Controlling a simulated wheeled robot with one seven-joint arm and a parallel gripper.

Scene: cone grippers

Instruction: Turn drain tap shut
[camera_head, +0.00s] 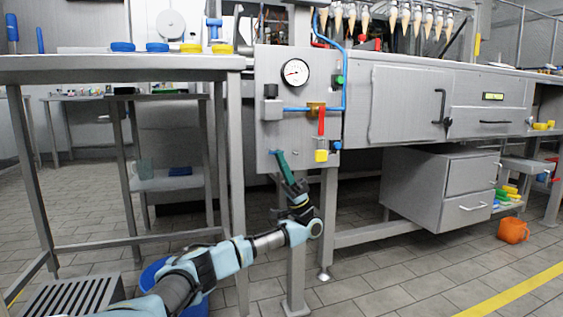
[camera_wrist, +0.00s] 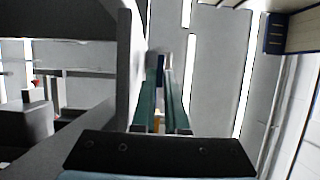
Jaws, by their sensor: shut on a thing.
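The grey panel (camera_head: 264,138) stands between the two benches in the head view. My gripper (camera_head: 277,155) reaches up from below to the panel's lower left, with its teal fingers pointing up. Its fingertips are closed on a small blue part at the panel's lower left, which looks like the handle of the drain tap (camera_wrist: 160,63). In the wrist view the dark blue part sits between the fingertips, beside a grey fitting. Most of the tap is hidden by the fingers, so its angle cannot be told.
A gauge (camera_head: 295,72) and blue pipe (camera_head: 297,109) are above. A bench leg (camera_head: 297,262) stands just below. An orange jug (camera_head: 513,230) is on the floor at right.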

